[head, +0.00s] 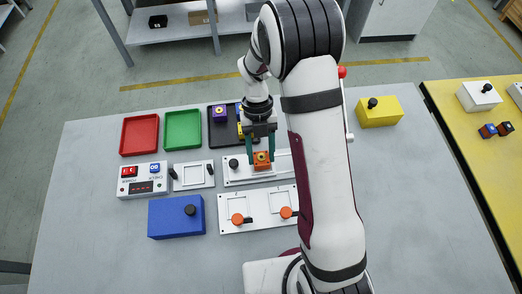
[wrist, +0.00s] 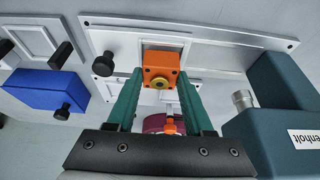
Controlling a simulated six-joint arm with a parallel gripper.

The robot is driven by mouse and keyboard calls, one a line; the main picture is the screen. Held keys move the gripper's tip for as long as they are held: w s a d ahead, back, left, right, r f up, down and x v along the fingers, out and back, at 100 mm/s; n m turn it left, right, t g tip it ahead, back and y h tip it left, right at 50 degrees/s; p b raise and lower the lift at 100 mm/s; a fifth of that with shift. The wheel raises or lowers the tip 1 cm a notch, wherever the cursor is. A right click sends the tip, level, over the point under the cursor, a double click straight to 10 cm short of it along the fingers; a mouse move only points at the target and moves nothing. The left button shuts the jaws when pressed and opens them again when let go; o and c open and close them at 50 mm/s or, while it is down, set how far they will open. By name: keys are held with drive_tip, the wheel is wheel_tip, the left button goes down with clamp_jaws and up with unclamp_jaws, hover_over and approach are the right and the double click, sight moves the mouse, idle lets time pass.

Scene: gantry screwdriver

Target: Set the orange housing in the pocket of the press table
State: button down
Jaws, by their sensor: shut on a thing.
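The orange housing (head: 262,161) is a small block with a round yellow-brown centre. My gripper (head: 260,152) is shut on it, one green finger on each side. In the wrist view the housing (wrist: 160,62) sits between the fingertips, in front of a white plate (wrist: 215,43). In the head view this plate (head: 234,176), which I take for the press table, has a black knob near its left end. The housing is over the square pocket of the plate and covers much of it. I cannot tell whether it touches the pocket floor.
A white plate with orange knobs (head: 258,226) lies in front. A blue box (head: 176,217), a control box (head: 142,188), and red (head: 139,134) and green (head: 183,129) trays are left. A dark teal machine (wrist: 275,95) is close by. The yellow box (head: 377,112) stands right.

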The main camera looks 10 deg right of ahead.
sight(261, 154)
drive_tip(key=shift+f, duration=0.25)
idle(0.3)
drive_tip(key=shift+c, duration=1)
unclamp_jaws()
drive_tip(key=shift+o, duration=0.2)
drive_tip(key=shift+o, duration=0.7)
drive_tip(key=shift+r, duration=4)
